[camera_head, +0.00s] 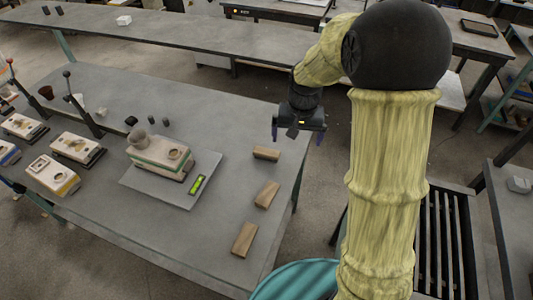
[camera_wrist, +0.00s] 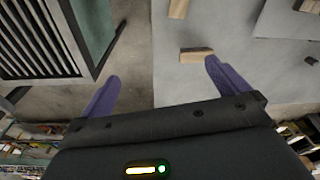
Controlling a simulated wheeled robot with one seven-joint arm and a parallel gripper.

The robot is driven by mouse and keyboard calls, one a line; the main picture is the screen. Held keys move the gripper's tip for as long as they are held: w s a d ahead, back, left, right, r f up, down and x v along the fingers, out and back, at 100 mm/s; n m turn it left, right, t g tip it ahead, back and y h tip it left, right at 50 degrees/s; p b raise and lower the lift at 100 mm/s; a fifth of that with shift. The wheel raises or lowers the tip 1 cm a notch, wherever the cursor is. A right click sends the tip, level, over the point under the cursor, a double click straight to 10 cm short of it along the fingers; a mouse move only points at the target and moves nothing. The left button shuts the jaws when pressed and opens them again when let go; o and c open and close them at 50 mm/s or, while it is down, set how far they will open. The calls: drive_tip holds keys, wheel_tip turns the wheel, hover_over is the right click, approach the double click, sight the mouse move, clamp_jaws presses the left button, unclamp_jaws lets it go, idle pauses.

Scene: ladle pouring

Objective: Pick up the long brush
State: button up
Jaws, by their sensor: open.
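No thing is plainly a long brush. Three wooden, block-like pieces lie along the table's right side in the head view: one far (camera_head: 266,153), one middle (camera_head: 267,194) and one near (camera_head: 244,240). I cannot tell whether any of them is the brush. My gripper (camera_head: 298,137) is open and empty, raised near the table's right edge. In the wrist view the jaws (camera_wrist: 163,70) are wide apart.
The grey table (camera_head: 215,105) also bears a flat plate (camera_head: 177,202) with a stacked mold (camera_head: 160,155) and a small green-and-black level (camera_head: 197,185). More molds (camera_head: 75,147) and upright levers stand left. A slatted black rack (camera_head: 445,245) and a teal round object (camera_head: 295,280) are nearer me.

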drive_tip(key=w+a+f+m+g+p, duration=0.1)
drive_tip(key=w+a+f, duration=0.2)
drive_tip(key=w+a, duration=0.5)
drive_tip(key=w, duration=0.4)
drive_tip(key=shift+w+f+m, duration=0.15)
drive_tip(key=shift+f+m, duration=0.15)
drive_tip(key=shift+m, duration=0.1)
drive_tip(key=p, duration=0.3)
hover_over(267, 151)
wheel_tip(267, 151, down, 12)
drive_tip(key=shift+f, duration=0.1)
drive_tip(key=shift+f+p, duration=1.55)
drive_tip(key=shift+f, duration=1.05)
